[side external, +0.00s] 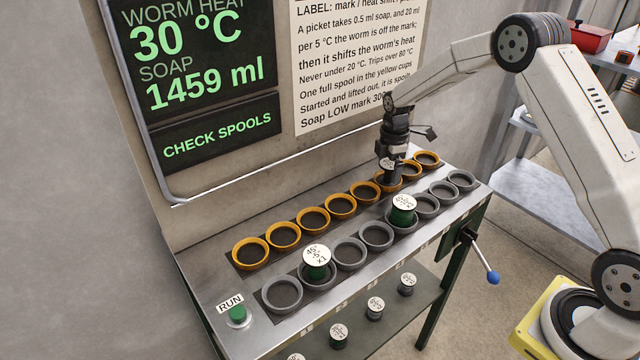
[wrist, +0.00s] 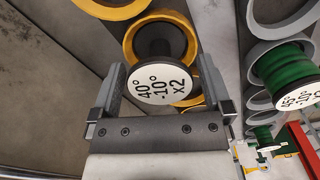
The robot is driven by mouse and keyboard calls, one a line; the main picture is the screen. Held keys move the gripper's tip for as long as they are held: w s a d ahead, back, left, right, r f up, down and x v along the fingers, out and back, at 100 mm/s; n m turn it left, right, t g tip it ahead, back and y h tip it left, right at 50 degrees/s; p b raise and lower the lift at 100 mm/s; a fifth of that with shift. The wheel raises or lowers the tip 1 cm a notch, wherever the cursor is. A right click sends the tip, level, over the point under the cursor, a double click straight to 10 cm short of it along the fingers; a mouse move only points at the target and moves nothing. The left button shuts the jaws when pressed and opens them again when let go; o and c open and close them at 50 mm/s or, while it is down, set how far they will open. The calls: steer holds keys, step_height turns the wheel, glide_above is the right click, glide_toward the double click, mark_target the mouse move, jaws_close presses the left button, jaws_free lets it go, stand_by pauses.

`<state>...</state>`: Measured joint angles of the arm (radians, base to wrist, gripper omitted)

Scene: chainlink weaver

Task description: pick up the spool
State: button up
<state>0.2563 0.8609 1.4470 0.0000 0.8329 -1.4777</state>
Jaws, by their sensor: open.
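A dark spool (wrist: 160,50) with a white top label reading "40° -10° x2" stands in a yellow cup (wrist: 129,45) in the wrist view. My gripper (wrist: 162,78) is open, with one finger on each side of the spool's label. I cannot tell whether the fingers touch it.
Green spools (side external: 403,210) (side external: 317,262) stand in the grey cup row (side external: 376,235) in front. Several yellow cups (side external: 283,236) to the left look empty. A RUN button (side external: 237,314) and a blue-knobbed lever (side external: 492,277) sit at the bench edges. More spools (side external: 375,308) stand on the lower shelf.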

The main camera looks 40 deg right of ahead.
mark_target(390, 163)
jaws_close()
stand_by(0.3)
steer(key=shift+r, duration=0.15)
steer(key=shift+r, duration=0.45)
step_height(390, 163, up, 2)
steer(key=s+a+r, duration=0.3)
steer(key=s+r, duration=0.7)
steer(key=s, duration=0.3)
steer(key=shift+s, duration=0.35)
